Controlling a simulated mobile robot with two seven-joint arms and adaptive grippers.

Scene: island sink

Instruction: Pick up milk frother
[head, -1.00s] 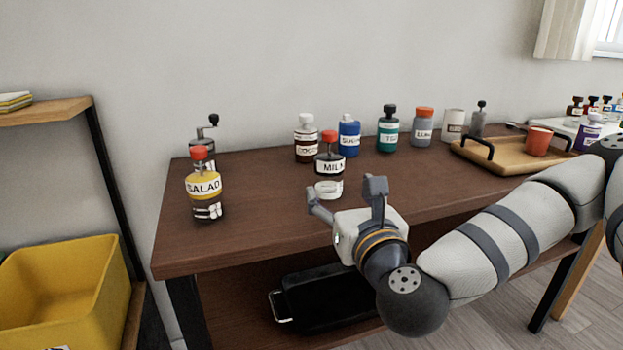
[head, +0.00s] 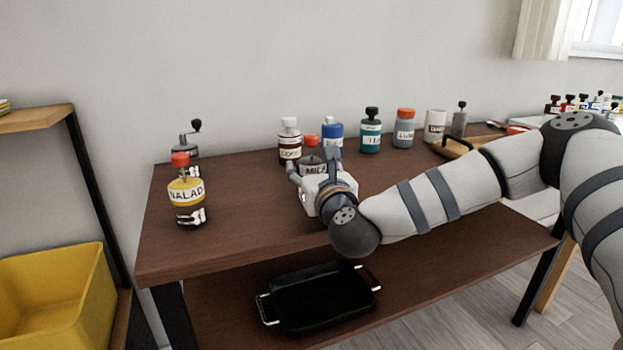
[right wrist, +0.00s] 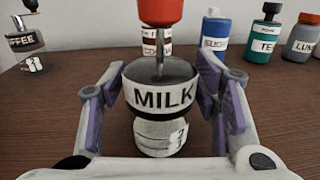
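The milk frother has a grey body, a red top and a white MILK label. In the head view the milk frother (head: 311,169) stands on the brown table, partly hidden by my right gripper (head: 313,168). In the right wrist view the milk frother (right wrist: 160,97) stands upright in the middle, its red top cut off by the upper edge. The two fingers of my right gripper (right wrist: 163,72) are spread on either side of it, with narrow gaps beside the body. My left gripper is not in view.
Behind the frother stand a brown COCOA bottle (head: 289,143) and a blue SUGAR bottle (head: 333,135). More containers and a wooden tray (head: 455,149) are at the right.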

